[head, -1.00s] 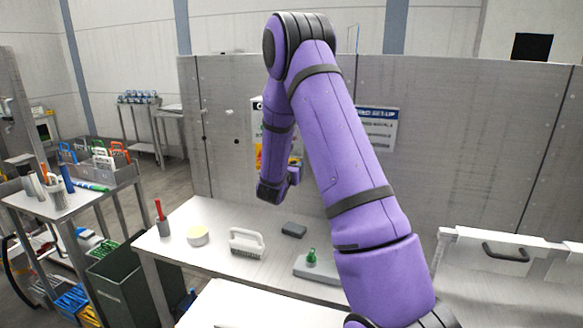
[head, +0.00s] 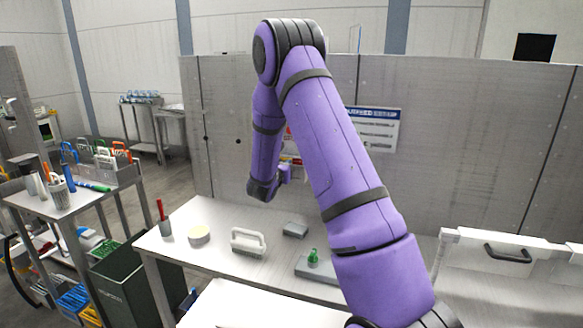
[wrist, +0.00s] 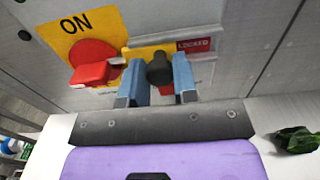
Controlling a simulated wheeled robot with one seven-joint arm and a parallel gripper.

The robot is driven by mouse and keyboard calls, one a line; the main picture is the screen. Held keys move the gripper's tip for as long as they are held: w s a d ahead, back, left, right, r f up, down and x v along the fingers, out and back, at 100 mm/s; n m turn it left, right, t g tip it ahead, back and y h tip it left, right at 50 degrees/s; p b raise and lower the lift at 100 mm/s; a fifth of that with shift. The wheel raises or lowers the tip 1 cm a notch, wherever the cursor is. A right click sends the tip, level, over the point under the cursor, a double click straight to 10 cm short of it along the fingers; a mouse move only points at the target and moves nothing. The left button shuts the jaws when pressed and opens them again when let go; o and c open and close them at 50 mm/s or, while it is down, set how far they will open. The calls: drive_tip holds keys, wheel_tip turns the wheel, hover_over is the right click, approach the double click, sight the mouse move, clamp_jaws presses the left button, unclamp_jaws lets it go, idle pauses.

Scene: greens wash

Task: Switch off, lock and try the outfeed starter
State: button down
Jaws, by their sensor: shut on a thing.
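The outfeed starter's yellow plate (wrist: 62,28), marked ON, shows on the grey wall in the wrist view. Its red handle (wrist: 92,72) lies roughly sideways below the word, in front of a red disc. My gripper (wrist: 157,82) has its two blue fingers on either side of a dark knob (wrist: 159,68), shut on it. The knob sits in front of a yellow strip, just left of a red LOCKED label (wrist: 194,45). In the head view my purple forearm hides most of the starter; my gripper (head: 285,174) is close to the wall panel.
A wall sign (head: 372,128) is right of the arm. A tool cart stands left.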

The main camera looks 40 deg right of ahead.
drive_tip(key=shift+w+a, duration=0.15)
drive_tip(key=shift+w, duration=0.05)
drive_tip(key=c, duration=0.9)
unclamp_jaws()
drive_tip(key=shift+w, duration=0.1)
drive_tip(key=v, duration=1.1)
